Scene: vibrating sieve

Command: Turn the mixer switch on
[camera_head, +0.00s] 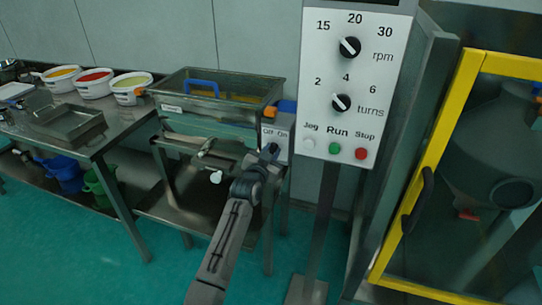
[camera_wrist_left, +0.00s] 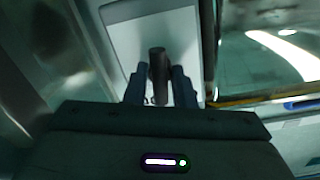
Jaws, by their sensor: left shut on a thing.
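A grey switch box (camera_head: 283,130) marked "Off" and "On" stands at the right end of the sieve unit. My left gripper (camera_head: 268,153) is at the front of this box and hides the switch from the head view. In the left wrist view, a dark upright switch lever (camera_wrist_left: 157,58) stands out from the pale face of the box (camera_wrist_left: 120,38). The two fingers of my left gripper (camera_wrist_left: 160,78) are shut on it, one on each side. My right gripper is in neither view.
A control panel (camera_head: 326,73) with two dials and Jog, Run and Stop buttons stands just right. A yellow-framed door (camera_head: 432,148) is at the right. A steel table (camera_head: 102,145) with several tubs is at the left.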

